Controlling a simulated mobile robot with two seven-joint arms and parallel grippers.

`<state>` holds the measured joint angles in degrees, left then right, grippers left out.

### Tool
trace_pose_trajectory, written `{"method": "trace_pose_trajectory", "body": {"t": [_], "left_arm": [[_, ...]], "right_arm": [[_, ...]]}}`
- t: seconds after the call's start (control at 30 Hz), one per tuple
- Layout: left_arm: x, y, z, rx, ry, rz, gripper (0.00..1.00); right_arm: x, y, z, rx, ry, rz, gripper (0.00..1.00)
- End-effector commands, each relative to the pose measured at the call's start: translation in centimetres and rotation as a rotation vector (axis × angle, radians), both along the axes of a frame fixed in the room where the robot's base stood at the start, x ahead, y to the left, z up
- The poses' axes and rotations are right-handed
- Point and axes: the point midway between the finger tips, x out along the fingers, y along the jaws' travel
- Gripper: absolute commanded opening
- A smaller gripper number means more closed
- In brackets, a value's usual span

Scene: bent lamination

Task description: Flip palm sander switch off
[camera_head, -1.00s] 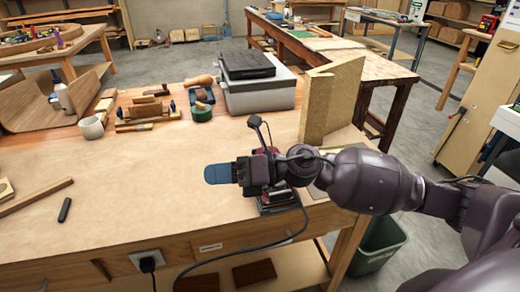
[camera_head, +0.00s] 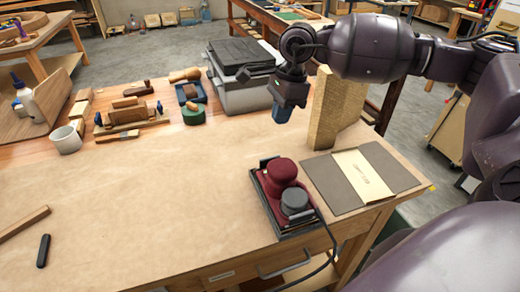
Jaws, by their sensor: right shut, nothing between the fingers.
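The palm sander (camera_head: 284,190), dark red with a grey round part and a black base plate, stands upright near the front right of the workbench. Its black cord runs off the front edge. I cannot make out its switch or the switch's position. My right gripper (camera_head: 282,113) is up in the air, beyond and above the sander and apart from it. My left gripper is not in view.
An open grey-and-cream folder (camera_head: 362,178) lies right of the sander. An upright wooden board (camera_head: 336,108) and a grey case (camera_head: 238,92) stand behind. A white mug (camera_head: 66,140), hand planes (camera_head: 128,116) and a black marker-like object (camera_head: 43,250) are left. The bench middle is clear.

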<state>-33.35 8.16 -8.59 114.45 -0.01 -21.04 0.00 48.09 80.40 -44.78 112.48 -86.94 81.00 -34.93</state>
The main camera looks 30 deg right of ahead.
Motion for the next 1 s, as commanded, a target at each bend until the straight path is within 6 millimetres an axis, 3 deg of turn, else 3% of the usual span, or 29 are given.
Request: {"method": "trace_pose_trajectory", "body": {"t": [0.23, 0.47, 0.67, 1.0], "left_arm": [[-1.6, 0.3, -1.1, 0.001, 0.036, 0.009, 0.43], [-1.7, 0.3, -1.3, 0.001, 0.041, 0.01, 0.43], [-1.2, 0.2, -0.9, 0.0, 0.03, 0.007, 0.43], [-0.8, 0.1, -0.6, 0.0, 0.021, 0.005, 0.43]], "right_arm": [[0.0, 0.0, 0.0, -0.001, 0.0, 0.0, 0.0], [0.0, 0.1, -0.6, 0.0, 0.002, 0.0, 0.0], [0.1, 0.6, -3.2, 0.002, 0.003, 0.0, 0.0], [0.3, 1.6, -9.2, 0.002, 0.004, 0.0, 0.0]]}}
